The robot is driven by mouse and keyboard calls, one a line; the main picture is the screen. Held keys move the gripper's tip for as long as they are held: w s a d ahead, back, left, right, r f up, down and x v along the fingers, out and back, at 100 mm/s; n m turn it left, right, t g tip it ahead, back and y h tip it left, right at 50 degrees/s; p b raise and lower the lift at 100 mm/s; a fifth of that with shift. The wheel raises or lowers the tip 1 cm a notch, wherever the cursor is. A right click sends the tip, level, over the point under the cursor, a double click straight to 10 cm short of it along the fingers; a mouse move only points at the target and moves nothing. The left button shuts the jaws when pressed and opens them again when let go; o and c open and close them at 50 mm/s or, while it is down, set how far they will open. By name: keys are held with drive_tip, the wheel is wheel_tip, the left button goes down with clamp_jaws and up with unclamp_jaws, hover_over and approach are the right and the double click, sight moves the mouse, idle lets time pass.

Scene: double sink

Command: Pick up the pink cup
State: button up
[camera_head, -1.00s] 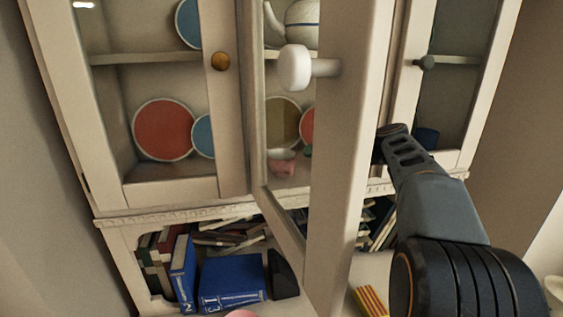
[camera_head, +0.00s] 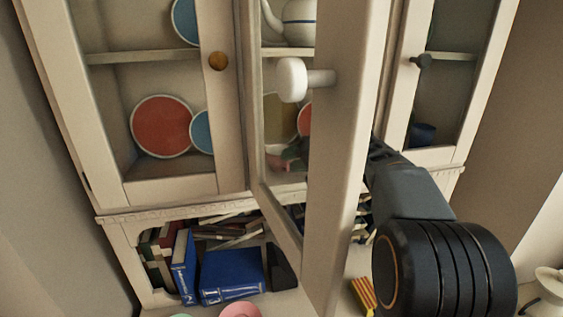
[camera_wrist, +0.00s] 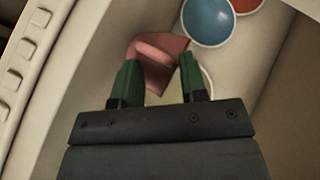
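The pink cup (camera_wrist: 158,48) lies at the fingertips of my gripper (camera_wrist: 160,66) in the wrist view. The two green fingers are apart, one on each side of the cup's near part. I cannot tell whether either finger touches it. In the head view the cup (camera_head: 278,164) shows through the open door's pane, on the lower shelf of the middle cabinet section. A green finger of my gripper (camera_head: 296,151) shows just beside it there. The rest of the gripper is hidden behind the door's frame.
The open cabinet door (camera_head: 338,150) with a white knob (camera_head: 291,80) stands between the head camera and my gripper. A blue plate (camera_wrist: 208,20) and a red plate (camera_wrist: 246,4) are beyond the cup.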

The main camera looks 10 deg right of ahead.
drive_tip(key=shift+s, duration=0.1)
clamp_jaws()
